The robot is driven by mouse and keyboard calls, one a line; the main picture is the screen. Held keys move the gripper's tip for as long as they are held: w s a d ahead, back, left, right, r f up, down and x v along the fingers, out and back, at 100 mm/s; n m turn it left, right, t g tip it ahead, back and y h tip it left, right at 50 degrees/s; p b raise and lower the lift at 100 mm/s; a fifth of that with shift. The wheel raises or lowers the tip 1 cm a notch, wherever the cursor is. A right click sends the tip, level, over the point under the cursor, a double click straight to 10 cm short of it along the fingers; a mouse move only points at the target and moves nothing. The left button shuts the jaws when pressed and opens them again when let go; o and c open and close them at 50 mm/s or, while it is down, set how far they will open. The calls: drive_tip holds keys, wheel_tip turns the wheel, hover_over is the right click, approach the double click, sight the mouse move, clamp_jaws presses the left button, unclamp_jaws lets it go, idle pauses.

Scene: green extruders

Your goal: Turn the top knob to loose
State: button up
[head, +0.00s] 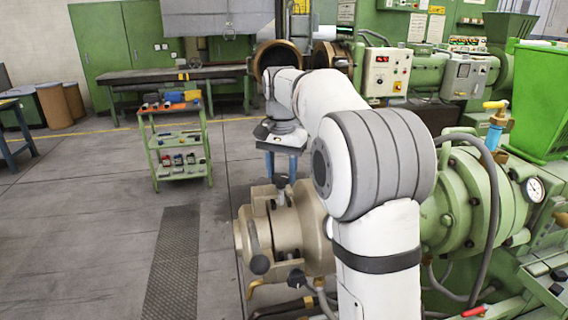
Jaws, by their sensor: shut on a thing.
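The beige cylindrical extruder head (309,232) stands at the lower middle of the head view, joined to the green extruder barrel (468,205) on the right. A small metal top knob (281,199) sticks up from its upper side. My gripper (281,182) reaches down from above with its two blue fingers and is shut on the top knob. The fingers hide the upper part of the knob, so its turn angle cannot be told. A lever with a dark ball end (260,264) and another dark knob (296,278) sit lower on the head.
A green cart (181,165) with tools stands at the left on open grey floor. A pressure gauge (535,189), a yellow-handled valve (496,119) and a grey hose (493,190) are at the right. My arm covers much of the middle.

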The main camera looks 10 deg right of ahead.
sight(279, 175)
drive_tip(key=n+p, duration=0.2)
drive_tip(key=n, duration=0.4)
drive_tip(key=shift+a, duration=0.15)
drive_tip(key=n+p, duration=0.1)
drive_tip(key=n, duration=0.5)
drive_tip(key=shift+a+n+p, duration=0.1)
drive_tip(key=shift+n+p, duration=0.3)
drive_tip(key=o, duration=1)
wheel_tip(279, 175, up, 8)
drive_tip(key=shift+f+b, duration=0.1)
drive_tip(key=shift+b, duration=0.2)
